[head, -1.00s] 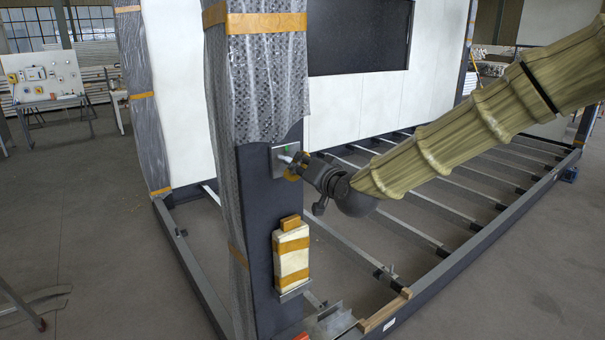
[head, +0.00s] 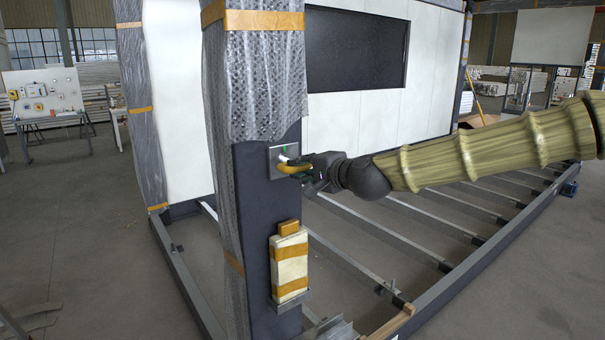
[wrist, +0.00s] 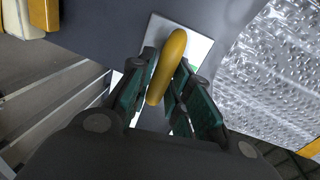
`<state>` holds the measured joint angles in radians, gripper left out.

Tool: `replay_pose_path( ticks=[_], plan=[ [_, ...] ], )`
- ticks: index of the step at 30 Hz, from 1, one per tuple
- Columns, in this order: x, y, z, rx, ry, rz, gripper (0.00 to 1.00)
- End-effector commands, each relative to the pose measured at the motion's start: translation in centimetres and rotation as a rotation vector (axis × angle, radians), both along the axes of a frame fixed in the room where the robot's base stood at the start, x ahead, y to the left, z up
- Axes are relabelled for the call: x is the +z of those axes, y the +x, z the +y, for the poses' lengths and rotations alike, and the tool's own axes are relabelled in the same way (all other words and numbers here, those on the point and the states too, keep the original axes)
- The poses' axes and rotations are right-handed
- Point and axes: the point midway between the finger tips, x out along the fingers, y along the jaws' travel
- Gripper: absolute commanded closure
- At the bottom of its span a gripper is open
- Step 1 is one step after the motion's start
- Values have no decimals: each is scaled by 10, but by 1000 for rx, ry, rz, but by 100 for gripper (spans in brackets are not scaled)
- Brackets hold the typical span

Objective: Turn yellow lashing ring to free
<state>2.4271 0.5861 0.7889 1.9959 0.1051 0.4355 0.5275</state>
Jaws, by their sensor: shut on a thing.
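The yellow lashing ring (head: 292,168) is on a metal plate (head: 275,158) on the dark corner post. A green mark and a white part show on the plate above the ring. My gripper (head: 307,169) reaches the ring from the right. In the wrist view the ring (wrist: 168,62) stands out from the plate (wrist: 196,46) between the green-padded fingers of my gripper (wrist: 163,88). The fingers are shut on it. The ring's mount on the plate is partly hidden.
The dark post (head: 258,205) is wrapped in bubble film (head: 255,90) above the plate. A cream block with orange straps (head: 290,265) sits on a bracket below the ring. Metal floor beams (head: 350,235) run behind my arm. Open floor lies at the left.

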Motion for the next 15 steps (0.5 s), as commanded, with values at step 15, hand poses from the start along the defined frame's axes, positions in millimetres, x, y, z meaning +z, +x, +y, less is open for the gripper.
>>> replay_pose_path(
  ticks=[15],
  plan=[
    [-5,0,-1,-2,72,59,100]
  ],
)
